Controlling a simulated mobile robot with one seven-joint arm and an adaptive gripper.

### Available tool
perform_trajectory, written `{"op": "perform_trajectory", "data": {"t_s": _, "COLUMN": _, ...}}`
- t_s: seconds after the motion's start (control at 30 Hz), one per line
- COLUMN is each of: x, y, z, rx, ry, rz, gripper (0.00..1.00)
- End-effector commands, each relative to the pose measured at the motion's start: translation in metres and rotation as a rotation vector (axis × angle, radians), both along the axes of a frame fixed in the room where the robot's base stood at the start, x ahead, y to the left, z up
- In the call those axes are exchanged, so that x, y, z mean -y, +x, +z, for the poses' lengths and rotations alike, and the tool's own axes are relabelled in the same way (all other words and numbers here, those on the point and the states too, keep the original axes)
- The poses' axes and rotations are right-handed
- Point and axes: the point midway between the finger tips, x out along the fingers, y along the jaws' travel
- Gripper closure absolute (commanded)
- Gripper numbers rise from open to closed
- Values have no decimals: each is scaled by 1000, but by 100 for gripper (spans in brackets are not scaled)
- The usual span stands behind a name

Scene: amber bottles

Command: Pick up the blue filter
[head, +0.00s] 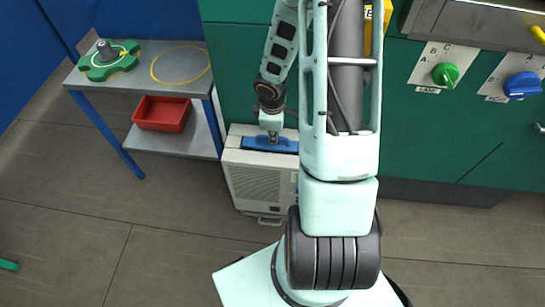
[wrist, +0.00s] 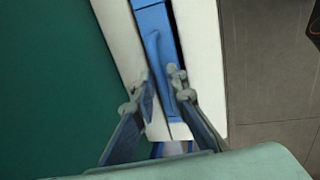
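The blue filter (head: 269,144) is a long narrow piece lying in the slot on top of a white unit (head: 257,183) on the floor. In the wrist view the filter (wrist: 153,18) runs lengthwise between white rims, with a raised ridge along it and a dark gap to its right. My gripper (head: 271,134) points down onto the filter from above. In the wrist view its two fingers (wrist: 160,78) stand close on either side of the ridge, drawn together and seemingly shut on it. The exact contact on the right finger is hard to see.
A grey table (head: 150,75) at left holds a green part and a yellow ring; a red bin (head: 162,113) sits on its lower shelf. Green cabinets (head: 420,120) with a green knob (head: 445,74) and a blue knob (head: 522,85) stand behind. The floor in front is clear.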

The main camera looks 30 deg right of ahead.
Motion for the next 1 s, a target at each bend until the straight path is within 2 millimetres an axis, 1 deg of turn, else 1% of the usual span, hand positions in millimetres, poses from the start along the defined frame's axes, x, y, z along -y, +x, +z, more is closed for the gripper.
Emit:
{"op": "perform_trajectory", "data": {"t_s": 0.03, "x": 1, "y": 0, "z": -13, "rx": -2, "ry": 0, "rz": 0, "gripper": 87}}
{"op": "perform_trajectory", "data": {"t_s": 0.1, "x": 2, "y": 2, "z": -19, "rx": -1, "ry": 1, "rz": 0, "gripper": 87}}
{"op": "perform_trajectory", "data": {"t_s": 0.2, "x": 2, "y": 4, "z": -24, "rx": 1, "ry": 1, "rz": 0, "gripper": 87}}
{"op": "perform_trajectory", "data": {"t_s": 0.43, "x": 2, "y": 4, "z": -23, "rx": 0, "ry": 0, "rz": -1, "gripper": 87}}
{"op": "perform_trajectory", "data": {"t_s": 0.53, "x": 3, "y": 4, "z": -23, "rx": 0, "ry": 0, "rz": -1, "gripper": 98}}
{"op": "perform_trajectory", "data": {"t_s": 0.57, "x": 3, "y": 4, "z": -23, "rx": 0, "ry": 0, "rz": -1, "gripper": 100}}
{"op": "perform_trajectory", "data": {"t_s": 1.0, "x": 3, "y": 4, "z": -22, "rx": 1, "ry": 0, "rz": -2, "gripper": 100}}
